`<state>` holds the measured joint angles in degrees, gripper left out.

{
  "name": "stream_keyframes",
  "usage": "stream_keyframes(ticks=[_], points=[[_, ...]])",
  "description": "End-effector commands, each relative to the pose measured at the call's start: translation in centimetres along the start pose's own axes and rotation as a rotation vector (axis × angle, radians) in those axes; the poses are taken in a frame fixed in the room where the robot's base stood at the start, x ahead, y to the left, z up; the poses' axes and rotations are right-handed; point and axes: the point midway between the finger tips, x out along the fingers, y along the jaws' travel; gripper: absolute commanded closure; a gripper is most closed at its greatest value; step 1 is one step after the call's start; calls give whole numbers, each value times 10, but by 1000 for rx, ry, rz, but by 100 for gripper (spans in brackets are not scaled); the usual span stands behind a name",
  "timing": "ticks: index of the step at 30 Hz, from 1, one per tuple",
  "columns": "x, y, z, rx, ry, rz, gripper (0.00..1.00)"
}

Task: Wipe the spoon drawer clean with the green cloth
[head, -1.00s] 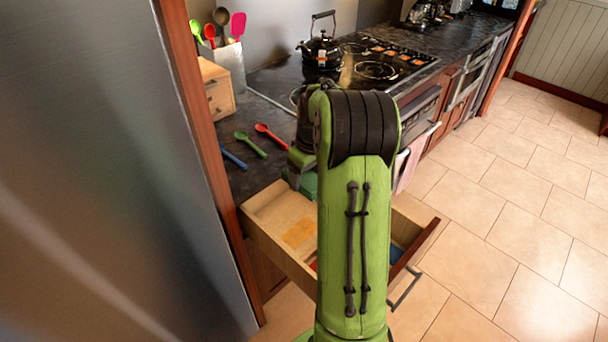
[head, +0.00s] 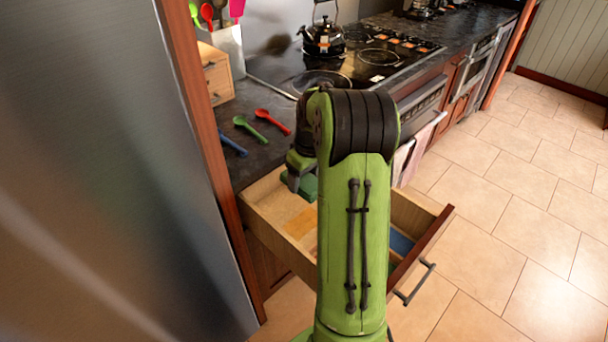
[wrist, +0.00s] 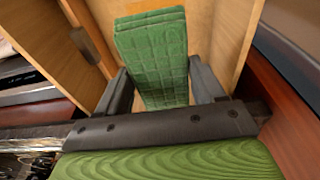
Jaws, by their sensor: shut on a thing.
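The spoon drawer (head: 268,243) is pulled open below the counter, with its wooden front (head: 430,243) and dark handle at the right. An orange-yellow stain (head: 302,222) lies on its floor and shows at the top of the wrist view (wrist: 156,5). My gripper (head: 294,181) is over the drawer's back part. In the wrist view my gripper (wrist: 158,88) is shut on the folded green cloth (wrist: 155,55), with a finger on each side. The cloth (head: 309,186) is inside the drawer, just behind the stain. I cannot tell if it touches the floor. My arm hides the drawer's middle.
Blue (head: 233,146), green (head: 251,131) and red (head: 272,122) spoons lie on the counter behind the drawer. A blue thing (head: 401,243) lies in the drawer's right part. A tall steel panel (head: 110,180) stands close at left. Tiled floor is clear at right.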

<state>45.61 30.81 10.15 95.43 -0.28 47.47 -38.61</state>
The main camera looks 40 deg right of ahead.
Motion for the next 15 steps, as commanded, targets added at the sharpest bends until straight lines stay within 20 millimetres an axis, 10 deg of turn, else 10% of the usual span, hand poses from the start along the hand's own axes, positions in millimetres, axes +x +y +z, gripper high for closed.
stream_keyframes(ticks=[15], points=[[64, 0, 10, 1, 0, 0, 56]])
